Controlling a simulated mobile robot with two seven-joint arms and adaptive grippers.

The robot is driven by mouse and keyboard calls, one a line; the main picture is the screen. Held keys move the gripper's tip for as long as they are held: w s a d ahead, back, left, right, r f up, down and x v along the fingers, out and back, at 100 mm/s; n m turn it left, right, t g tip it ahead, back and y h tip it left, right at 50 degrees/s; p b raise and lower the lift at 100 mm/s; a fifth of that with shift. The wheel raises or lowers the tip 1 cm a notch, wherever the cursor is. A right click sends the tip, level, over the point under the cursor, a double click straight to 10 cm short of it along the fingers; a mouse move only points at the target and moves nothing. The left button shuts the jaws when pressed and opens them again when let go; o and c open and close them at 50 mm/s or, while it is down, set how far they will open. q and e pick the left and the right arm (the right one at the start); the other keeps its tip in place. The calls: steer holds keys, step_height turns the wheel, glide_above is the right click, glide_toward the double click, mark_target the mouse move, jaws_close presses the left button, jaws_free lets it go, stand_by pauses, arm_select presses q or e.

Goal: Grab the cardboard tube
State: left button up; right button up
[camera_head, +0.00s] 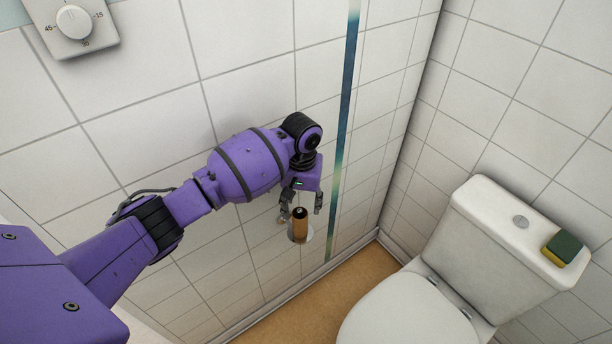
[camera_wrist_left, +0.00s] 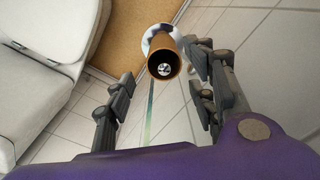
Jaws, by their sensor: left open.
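The cardboard tube (camera_head: 300,223) is a brown cylinder held at a round metal holder (camera_head: 299,236) on the tiled wall. In the left wrist view the tube (camera_wrist_left: 164,64) shows its open end, with a pale metal piece inside and the shiny holder (camera_wrist_left: 161,36) behind it. My left gripper (camera_head: 302,207) is open and just above the tube in the head view. In the left wrist view its two fingers (camera_wrist_left: 166,82) stand on either side of the tube; neither visibly grips it. My right gripper is in neither view.
A white toilet (camera_head: 400,305) stands at the right, with a green and yellow sponge (camera_head: 563,248) on its cistern (camera_head: 490,250). A thermostat dial (camera_head: 75,22) is on the wall at upper left. A blue-green strip (camera_head: 345,110) runs down the wall close beside my left gripper.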

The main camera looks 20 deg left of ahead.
mark_target(302, 220)
arm_select(q)
steer(key=f+b, duration=0.1)
steer(key=f, duration=0.6)
steer(key=shift+s+f, duration=0.1)
steer(key=shift+s, duration=0.1)
steer(key=c, duration=0.7)
